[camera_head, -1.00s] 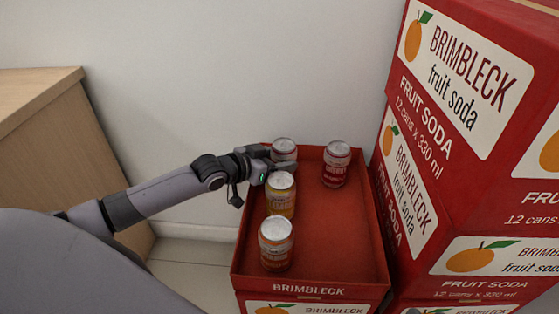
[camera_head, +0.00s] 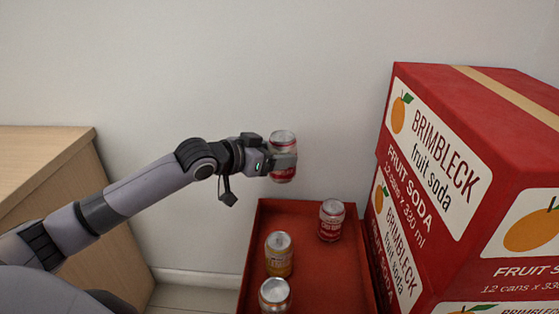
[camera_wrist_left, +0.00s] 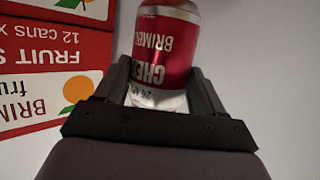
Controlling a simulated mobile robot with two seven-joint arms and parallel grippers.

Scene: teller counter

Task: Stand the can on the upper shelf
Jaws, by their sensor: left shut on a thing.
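A red and white can (camera_head: 283,142) with a silver top is held upright in my left gripper (camera_head: 284,163), well above the red tray. In the left wrist view the can (camera_wrist_left: 168,45) sits between the two dark fingers of the gripper (camera_wrist_left: 163,88), its lettering upside down in that picture. The fingers are shut on it. No upper shelf shows in these views. My right gripper is not in view.
A red tray (camera_head: 310,262) below holds a red can (camera_head: 331,220), a yellow-orange can (camera_head: 279,255) and another can (camera_head: 275,295). Stacked red soda cartons (camera_head: 440,150) rise at the right. A wooden cabinet (camera_head: 45,180) stands at the left. The wall (camera_head: 230,60) behind is bare.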

